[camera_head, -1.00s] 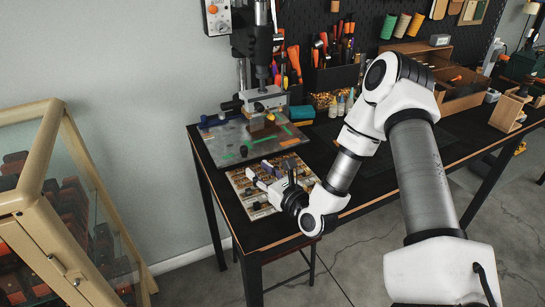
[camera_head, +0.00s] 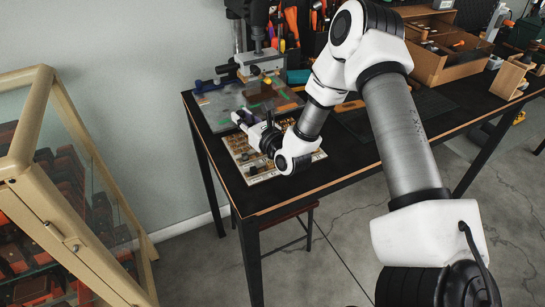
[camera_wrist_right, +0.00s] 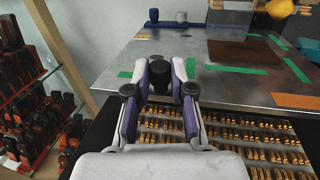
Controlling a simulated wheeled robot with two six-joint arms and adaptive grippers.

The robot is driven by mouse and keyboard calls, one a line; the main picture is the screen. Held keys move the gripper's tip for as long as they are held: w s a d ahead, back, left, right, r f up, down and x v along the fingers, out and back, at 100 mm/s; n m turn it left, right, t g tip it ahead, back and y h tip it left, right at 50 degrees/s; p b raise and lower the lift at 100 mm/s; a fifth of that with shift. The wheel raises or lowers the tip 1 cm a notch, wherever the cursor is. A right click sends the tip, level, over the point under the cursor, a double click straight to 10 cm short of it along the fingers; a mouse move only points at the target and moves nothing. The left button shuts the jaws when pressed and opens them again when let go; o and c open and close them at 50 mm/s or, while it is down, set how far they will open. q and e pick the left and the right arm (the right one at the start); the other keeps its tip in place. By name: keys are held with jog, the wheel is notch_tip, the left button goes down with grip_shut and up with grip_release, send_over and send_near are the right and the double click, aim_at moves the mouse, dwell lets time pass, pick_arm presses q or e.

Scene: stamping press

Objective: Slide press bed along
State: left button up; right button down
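The press bed (camera_head: 222,105) is a grey metal plate with green and orange tape strips, lying flat on the black table below the press. It fills much of the right wrist view (camera_wrist_right: 262,92), with a brown rectangular patch on it. A dark round knob (camera_wrist_right: 160,75) stands near its front edge. My right gripper (camera_head: 236,118) is at the bed's front left part. In the right wrist view its fingers (camera_wrist_right: 161,80) are spread, one on each side of the knob, with small gaps showing. Whether they touch it is unclear. My left gripper is out of view.
A tray of brass-coloured parts (camera_wrist_right: 238,135) lies below the right gripper, in front of the bed. The press column (camera_head: 258,40) stands behind the bed. A glass-fronted wooden cabinet (camera_head: 35,120) is at the left. The table's front left (camera_head: 245,205) is bare.

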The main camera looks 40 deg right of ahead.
jog(key=shift+s+a, duration=0.55)
jog(key=shift+s, duration=1.8)
jog(key=shift+s+a, duration=0.6)
jog(key=shift+s, duration=1.8)
jog(key=shift+s+a, duration=0.55)
jog(key=shift+s, duration=1.8)
jog(key=shift+s+a+r+p, duration=0.1)
jog(key=shift+s+r+p, duration=0.05)
jog(key=shift+s+p, duration=0.25)
jog(key=s+p, duration=0.2)
jog(key=p, duration=0.1)
jog(key=shift+s+a, duration=0.15)
jog(key=shift+a, duration=0.15)
jog(key=c, duration=0.9)
grip_release()
jog(key=shift+f, duration=0.2)
